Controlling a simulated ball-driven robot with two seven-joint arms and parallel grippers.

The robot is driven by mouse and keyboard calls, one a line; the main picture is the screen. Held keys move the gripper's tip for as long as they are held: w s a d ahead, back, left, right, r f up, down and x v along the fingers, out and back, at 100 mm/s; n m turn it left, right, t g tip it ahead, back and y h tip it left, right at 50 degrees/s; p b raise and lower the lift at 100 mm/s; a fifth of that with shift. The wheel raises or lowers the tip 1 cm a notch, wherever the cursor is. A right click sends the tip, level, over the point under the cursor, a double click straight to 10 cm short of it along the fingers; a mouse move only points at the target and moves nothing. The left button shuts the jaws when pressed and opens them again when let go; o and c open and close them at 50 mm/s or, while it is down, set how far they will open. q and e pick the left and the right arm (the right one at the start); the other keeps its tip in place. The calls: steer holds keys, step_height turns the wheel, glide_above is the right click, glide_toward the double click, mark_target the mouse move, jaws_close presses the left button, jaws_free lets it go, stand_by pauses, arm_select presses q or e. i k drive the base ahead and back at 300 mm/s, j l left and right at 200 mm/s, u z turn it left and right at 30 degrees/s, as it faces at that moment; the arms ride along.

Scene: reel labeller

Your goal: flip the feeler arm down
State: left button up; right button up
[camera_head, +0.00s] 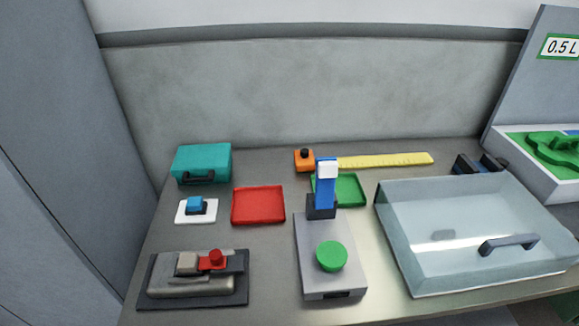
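The feeler arm appears to be the blue arm (325,193) with a white block (327,169) at its top. It stands upright from a dark bracket (321,207) at the back end of a grey machine body (330,283). A large round green knob (332,256) sits on top of that body, in front of the arm. Neither of my grippers is in view, and nothing touches the arm.
Left stand a teal case (202,162), a blue button on a white plate (197,209), a red tray (258,206) and a dark-based device with a red knob (216,259). Behind are an orange block (304,161), yellow strip (385,160) and green tray (350,189). Right is a clear-lidded box (470,231).

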mark_target(327, 171)
steer(key=k+l+u, duration=0.1)
steer(key=u, duration=0.35)
steer(key=k+l+u, duration=0.15)
steer(key=u, duration=0.3)
steer(key=k+l+u, duration=0.15)
steer(key=u, duration=0.3)
